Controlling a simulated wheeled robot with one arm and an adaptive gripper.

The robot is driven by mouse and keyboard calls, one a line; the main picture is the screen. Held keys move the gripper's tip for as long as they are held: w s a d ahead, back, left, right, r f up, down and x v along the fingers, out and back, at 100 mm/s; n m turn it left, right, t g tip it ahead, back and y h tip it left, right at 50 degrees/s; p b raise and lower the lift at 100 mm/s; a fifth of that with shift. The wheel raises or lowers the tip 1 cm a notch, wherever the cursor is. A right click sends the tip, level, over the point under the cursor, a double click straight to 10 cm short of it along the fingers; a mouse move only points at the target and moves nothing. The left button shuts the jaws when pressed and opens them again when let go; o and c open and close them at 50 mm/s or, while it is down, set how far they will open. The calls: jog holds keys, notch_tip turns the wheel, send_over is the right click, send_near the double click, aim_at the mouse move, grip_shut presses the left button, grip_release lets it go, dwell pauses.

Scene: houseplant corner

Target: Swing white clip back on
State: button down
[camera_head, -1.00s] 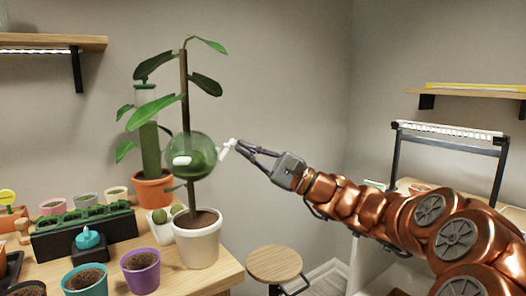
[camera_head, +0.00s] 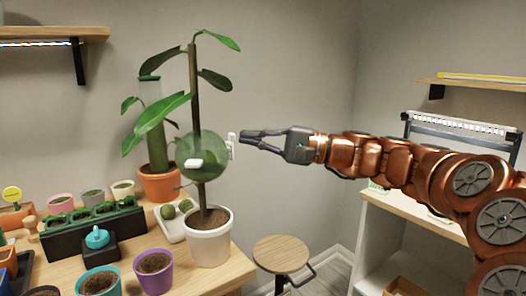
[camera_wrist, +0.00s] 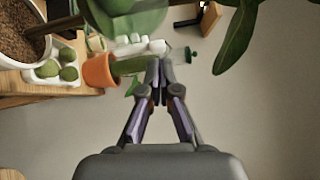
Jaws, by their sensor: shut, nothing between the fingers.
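A green see-through ball (camera_head: 210,148) sits around the stem of the tall plant in the white pot (camera_head: 210,245). A white clip (camera_head: 231,146) stands nearly upright at the ball's right edge. Another white piece (camera_head: 193,163) shows on the ball's front. My gripper (camera_head: 243,137) is shut and empty, just right of the clip. In the wrist view the fingertips (camera_wrist: 160,64) meet just below a white clip part (camera_wrist: 158,47), near the ball (camera_wrist: 125,18). I cannot tell whether they touch it, or whether the clip is fastened.
A terracotta pot (camera_head: 160,186) with a green plant stands behind. A seedling tray (camera_head: 95,228) and several coloured pots crowd the table. Leaves hang above the ball. A wooden stool (camera_head: 281,254) stands right of the table. The space above the stool is open.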

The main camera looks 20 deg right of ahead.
jog(key=s+d+p, duration=0.2)
jog(key=s+d, duration=0.2)
jog(key=d, duration=0.8)
jog(key=shift+s+d, duration=0.15)
jog(key=shift+d, duration=0.05)
